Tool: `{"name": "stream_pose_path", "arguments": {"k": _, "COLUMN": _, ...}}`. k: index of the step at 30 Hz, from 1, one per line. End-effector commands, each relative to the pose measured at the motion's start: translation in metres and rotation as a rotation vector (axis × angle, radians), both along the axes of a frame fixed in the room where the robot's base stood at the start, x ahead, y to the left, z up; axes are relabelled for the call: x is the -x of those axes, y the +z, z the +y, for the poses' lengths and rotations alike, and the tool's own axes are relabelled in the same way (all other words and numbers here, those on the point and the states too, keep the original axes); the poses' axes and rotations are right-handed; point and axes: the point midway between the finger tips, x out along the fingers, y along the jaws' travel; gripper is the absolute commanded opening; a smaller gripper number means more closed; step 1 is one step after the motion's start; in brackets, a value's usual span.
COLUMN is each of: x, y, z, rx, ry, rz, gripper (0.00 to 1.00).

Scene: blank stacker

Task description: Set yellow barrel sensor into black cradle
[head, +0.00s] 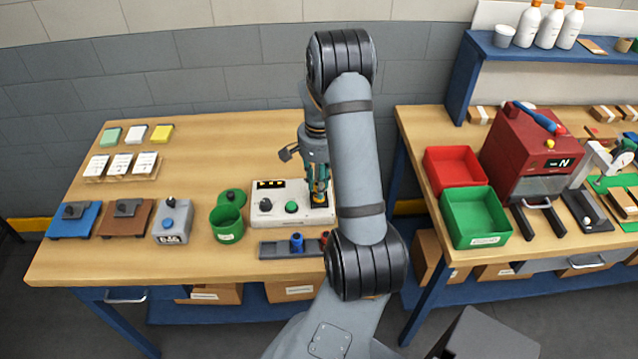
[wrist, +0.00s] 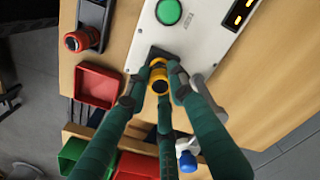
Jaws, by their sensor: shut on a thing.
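The yellow barrel sensor (wrist: 159,87) is between the teal fingers of my gripper (wrist: 160,79) in the wrist view. My gripper is shut on it. A small black piece that looks like the cradle (wrist: 156,52) is on the white control box (wrist: 201,42), right at the sensor's far end. I cannot tell whether the sensor is seated in it or just above it. In the head view my gripper (head: 319,196) points down over the right end of the white box (head: 265,214). My arm hides part of that end, and the cradle is not clear there.
A dark tray (head: 272,249) in front of the box holds a blue barrel (head: 297,242) and a red one (wrist: 78,41). A green cup (head: 227,224) stands left of the box. Red (head: 453,170) and green bins (head: 476,218) are on the right bench, across a gap.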

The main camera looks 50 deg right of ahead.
Motion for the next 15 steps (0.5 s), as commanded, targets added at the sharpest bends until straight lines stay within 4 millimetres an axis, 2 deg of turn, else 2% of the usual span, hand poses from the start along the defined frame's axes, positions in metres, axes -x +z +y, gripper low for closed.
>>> {"name": "stream_pose_path", "arguments": {"k": 10, "x": 0.0004, "y": -0.0085, "z": -0.0002, "rx": 0.0, "ry": -0.001, "rz": 0.001, "gripper": 0.0}}
{"name": "stream_pose_path", "arguments": {"k": 11, "x": 0.0005, "y": -0.0067, "z": -0.0002, "rx": 0.0, "ry": -0.001, "rz": 0.001, "gripper": 0.24}}
{"name": "stream_pose_path", "arguments": {"k": 15, "x": 0.0004, "y": -0.0062, "z": -0.0001, "rx": -0.001, "ry": 0.0, "rz": 0.001, "gripper": 0.32}}
